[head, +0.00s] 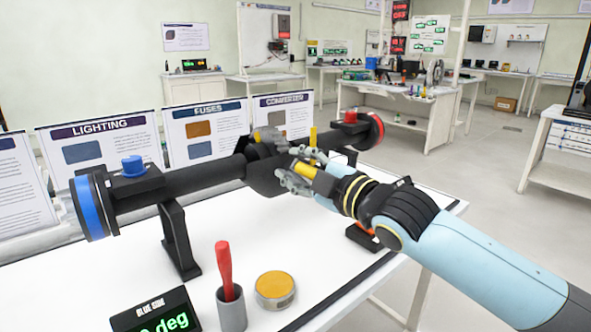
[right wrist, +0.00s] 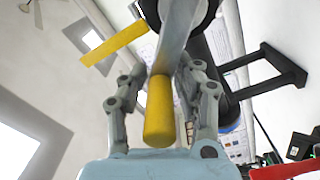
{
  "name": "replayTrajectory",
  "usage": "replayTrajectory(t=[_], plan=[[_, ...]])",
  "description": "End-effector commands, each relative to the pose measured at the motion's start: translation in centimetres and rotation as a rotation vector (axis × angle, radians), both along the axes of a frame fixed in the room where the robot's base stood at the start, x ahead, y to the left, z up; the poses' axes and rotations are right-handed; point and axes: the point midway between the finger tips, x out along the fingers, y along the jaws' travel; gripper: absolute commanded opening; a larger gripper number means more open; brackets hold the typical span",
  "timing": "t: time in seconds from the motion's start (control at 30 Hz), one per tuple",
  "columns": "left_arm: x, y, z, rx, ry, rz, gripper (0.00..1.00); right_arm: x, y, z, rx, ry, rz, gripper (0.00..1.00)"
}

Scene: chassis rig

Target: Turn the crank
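The axle rig (head: 200,180) lies across the white table, with a dark round housing in its middle. The crank's yellow handle (head: 306,169) points toward me from the housing. My right gripper (head: 298,178) is at this handle. In the right wrist view the yellow handle (right wrist: 160,112) lies between the two fingers of my right gripper (right wrist: 163,72), along them. The fingers are apart, with gaps visible beside the handle. A grey crank bar (right wrist: 180,30) runs up from the handle's far end. My left gripper is out of view.
A blue-rimmed wheel (head: 92,207) ends the axle at left, a red-rimmed one (head: 373,130) at right. A yellow upright bar (head: 312,137) stands behind my right gripper. A display (head: 158,314), a grey cup (head: 231,310) with a red-handled tool, and a yellow-topped tin (head: 275,288) stand in front.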

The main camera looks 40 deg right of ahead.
Motion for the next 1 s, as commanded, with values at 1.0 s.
replayTrajectory(t=[1.0], plan=[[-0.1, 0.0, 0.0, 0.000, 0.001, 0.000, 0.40, -7.2, -0.6, -0.5, 0.002, 0.012, -0.001, 0.44]])
